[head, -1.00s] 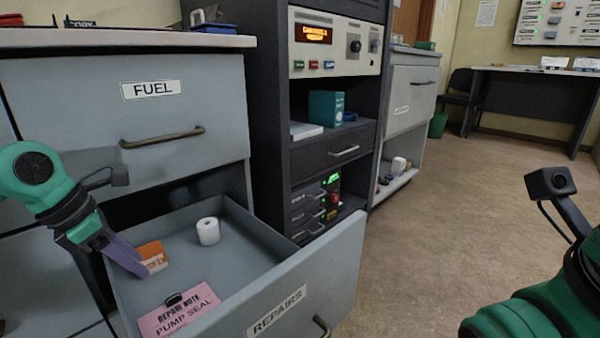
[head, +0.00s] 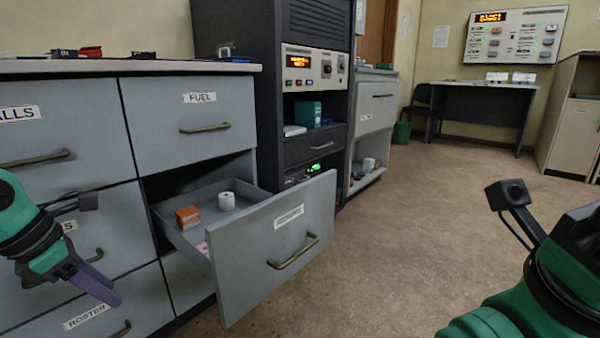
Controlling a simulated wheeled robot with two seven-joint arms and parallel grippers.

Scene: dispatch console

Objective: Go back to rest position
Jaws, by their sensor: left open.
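My left gripper (head: 98,284) is at the lower left, in front of the closed drawer fronts and left of the open drawer. It is open, and its purple fingers hold nothing that I can see. My right arm (head: 545,275) shows at the lower right, but its gripper is out of the picture. The open REPAIRS drawer (head: 255,262) holds an orange box (head: 188,216), a white roll (head: 226,201) and a sliver of pink note (head: 203,248), mostly hidden by the drawer front.
Closed drawers marked FUEL (head: 165,112) and ROSTER (head: 95,318) surround the open one. A dark equipment rack (head: 240,95) stands to its right. A desk (head: 480,92) with a wall panel (head: 513,38) is at the back. The floor (head: 410,210) in the middle is clear.

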